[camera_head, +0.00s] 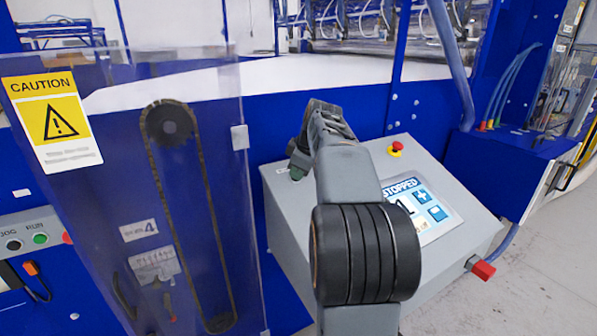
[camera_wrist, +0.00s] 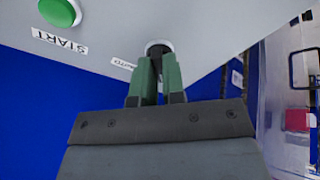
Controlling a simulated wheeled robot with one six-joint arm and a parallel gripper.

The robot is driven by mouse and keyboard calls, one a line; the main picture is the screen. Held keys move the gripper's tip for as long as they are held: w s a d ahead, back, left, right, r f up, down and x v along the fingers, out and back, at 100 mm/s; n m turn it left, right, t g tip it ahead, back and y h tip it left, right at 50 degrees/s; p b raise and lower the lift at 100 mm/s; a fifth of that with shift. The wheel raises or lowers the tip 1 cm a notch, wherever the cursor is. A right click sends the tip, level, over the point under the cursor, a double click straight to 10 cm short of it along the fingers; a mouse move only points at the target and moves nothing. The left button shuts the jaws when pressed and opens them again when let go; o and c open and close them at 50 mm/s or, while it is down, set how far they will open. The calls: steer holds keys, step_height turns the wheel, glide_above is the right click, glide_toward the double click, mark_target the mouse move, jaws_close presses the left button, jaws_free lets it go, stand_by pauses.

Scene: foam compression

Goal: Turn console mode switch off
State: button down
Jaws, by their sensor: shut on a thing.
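The grey console (camera_head: 285,215) stands in the middle of the head view with a sloped top. My gripper (camera_wrist: 158,62) is over the console's far left corner, its two green fingers shut on the mode switch (camera_wrist: 158,45). Only the switch's dark round base shows past the fingertips, so I cannot tell which way its knob points. A partly hidden label (camera_wrist: 123,63) sits beside it.
A green START button (camera_wrist: 60,12) is near the fingers. The console also has a red emergency button (camera_head: 396,149), a screen reading STOPPED (camera_head: 420,210) and a red side handle (camera_head: 483,270). A clear guard with a caution sign (camera_head: 52,122) stands at left.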

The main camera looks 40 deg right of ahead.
steer(key=shift+f, duration=0.2)
stand_by(0.4)
steer(key=c, duration=1.4)
jaws_free()
steer(key=shift+s, duration=0.1)
steer(key=shift+o, duration=1)
steer(key=shift+r, duration=0.1)
steer(key=shift+r, duration=0.1)
steer(key=v, duration=1.3)
steer(key=shift+r+p, duration=0.25)
steer(key=shift+p, duration=0.2)
